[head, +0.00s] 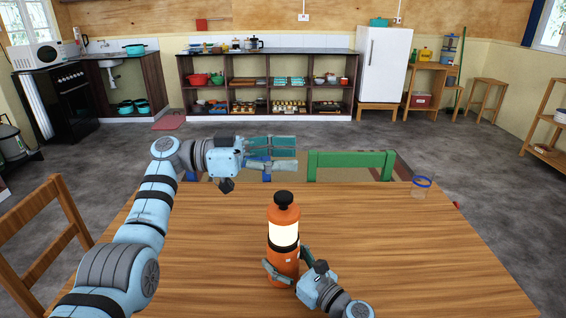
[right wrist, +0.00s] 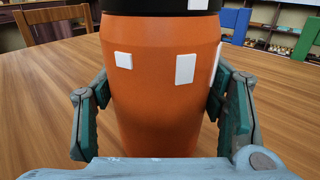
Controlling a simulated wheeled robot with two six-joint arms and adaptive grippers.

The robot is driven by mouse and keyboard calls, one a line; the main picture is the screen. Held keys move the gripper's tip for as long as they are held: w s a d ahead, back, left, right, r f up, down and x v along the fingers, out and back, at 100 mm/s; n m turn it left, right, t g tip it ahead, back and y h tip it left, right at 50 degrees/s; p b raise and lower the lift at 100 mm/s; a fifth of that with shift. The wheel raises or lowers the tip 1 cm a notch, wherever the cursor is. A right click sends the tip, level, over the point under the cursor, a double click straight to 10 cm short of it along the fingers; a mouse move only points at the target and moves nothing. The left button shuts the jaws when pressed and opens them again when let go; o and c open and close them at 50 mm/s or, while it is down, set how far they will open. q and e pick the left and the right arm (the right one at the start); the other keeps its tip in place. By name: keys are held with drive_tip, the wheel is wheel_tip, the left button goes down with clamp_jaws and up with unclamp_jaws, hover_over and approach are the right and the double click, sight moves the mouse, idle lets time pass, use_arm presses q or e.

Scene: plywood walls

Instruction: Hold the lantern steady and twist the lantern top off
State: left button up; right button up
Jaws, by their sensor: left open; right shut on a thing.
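An orange lantern (head: 284,262) stands upright on the wooden table, with a glowing pale band in its middle. Its orange lantern top (head: 284,212) with a black knob is on it. My right gripper (head: 287,270) is shut on the lantern's lower body. In the right wrist view the orange body (right wrist: 160,85) fills the space between the green finger pads, which press on both sides. My left gripper (head: 296,153) is open and empty, fingers pointing right, above the table's far edge, behind and higher than the lantern top. It does not touch the lantern.
The wooden table (head: 400,250) is mostly clear around the lantern. A green chair (head: 350,160) is at the far edge, and a wooden chair (head: 45,225) is at the left.

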sight(284, 195)
use_arm(q)
drive_tip(key=s+a+f+n+t+y, duration=0.1)
drive_tip(key=s+a+f+n+t, duration=0.35)
drive_tip(key=a+f+t, duration=0.4)
drive_tip(key=shift+g, duration=0.75)
drive_tip(key=x, duration=0.3)
drive_tip(key=f+x, duration=0.1)
drive_tip(key=x, duration=0.2)
drive_tip(key=w+f+x, duration=0.1)
drive_tip(key=x, duration=0.2)
drive_tip(key=shift+w+d, duration=0.1)
drive_tip(key=shift+d, duration=0.05)
drive_tip(key=shift+c, duration=0.6)
drive_tip(key=c, duration=1)
drive_tip(key=shift+m+g, duration=0.25)
drive_tip(key=shift+g, duration=0.05)
drive_tip(key=shift+c, duration=0.4)
drive_tip(key=shift+m+g+h, duration=0.4)
drive_tip(key=shift+m+g, duration=0.9)
drive_tip(key=shift+g, duration=0.6)
